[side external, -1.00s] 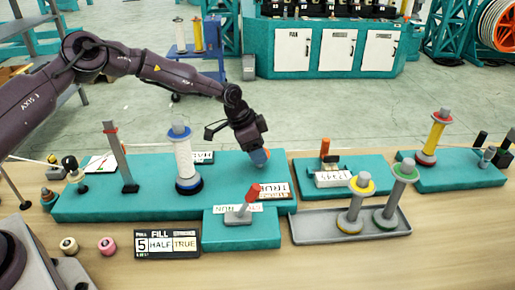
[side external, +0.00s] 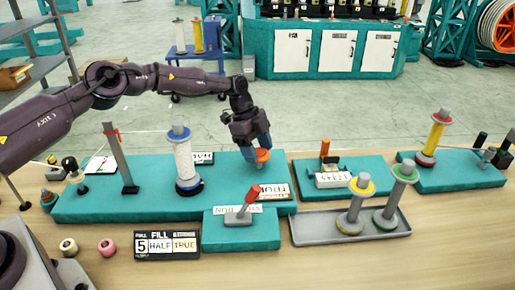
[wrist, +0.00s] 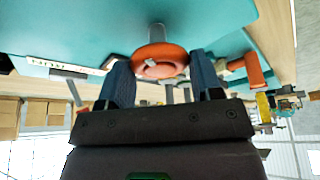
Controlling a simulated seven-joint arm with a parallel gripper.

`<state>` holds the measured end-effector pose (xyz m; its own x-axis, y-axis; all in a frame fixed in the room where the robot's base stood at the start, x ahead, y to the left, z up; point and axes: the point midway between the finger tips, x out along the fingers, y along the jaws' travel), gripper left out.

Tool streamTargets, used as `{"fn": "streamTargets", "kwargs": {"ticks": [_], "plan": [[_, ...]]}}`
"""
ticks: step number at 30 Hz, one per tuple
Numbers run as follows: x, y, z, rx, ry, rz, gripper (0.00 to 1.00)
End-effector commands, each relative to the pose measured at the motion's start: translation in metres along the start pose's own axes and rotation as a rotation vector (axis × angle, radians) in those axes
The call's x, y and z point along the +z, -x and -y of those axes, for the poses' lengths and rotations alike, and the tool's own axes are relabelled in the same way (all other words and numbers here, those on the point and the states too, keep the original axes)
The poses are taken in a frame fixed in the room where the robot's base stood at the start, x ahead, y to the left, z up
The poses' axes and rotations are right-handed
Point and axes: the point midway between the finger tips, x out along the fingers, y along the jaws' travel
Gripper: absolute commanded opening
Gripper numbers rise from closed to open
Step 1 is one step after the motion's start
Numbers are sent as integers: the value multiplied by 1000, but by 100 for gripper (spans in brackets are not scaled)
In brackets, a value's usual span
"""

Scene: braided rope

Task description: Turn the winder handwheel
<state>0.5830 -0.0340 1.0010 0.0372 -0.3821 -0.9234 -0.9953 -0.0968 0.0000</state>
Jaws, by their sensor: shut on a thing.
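The orange handwheel (side external: 263,156) stands on the right end of the long teal winder base (side external: 110,205) in the side view. In the wrist view the handwheel (wrist: 160,64) is a round orange disc on a short grey shaft, between my two blue fingers. My gripper (side external: 259,147) points down over the wheel and is shut on it, with a finger on either side. The fingers hide part of the wheel in the side view. A white-wound bobbin (side external: 183,160) stands upright on the base, left of the wheel.
A red-handled lever (side external: 250,196) stands on a teal block in front of the wheel. A grey tray (side external: 310,231) with two spools lies to the right. A grey post (side external: 120,160) rises at left.

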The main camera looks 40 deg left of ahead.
Motion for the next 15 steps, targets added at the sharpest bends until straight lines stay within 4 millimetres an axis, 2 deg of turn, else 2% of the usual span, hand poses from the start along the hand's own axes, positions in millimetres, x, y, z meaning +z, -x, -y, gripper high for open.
{"fn": "streamTargets", "kwargs": {"ticks": [15], "plan": [[0,2,0,13,-32,3,36]]}}
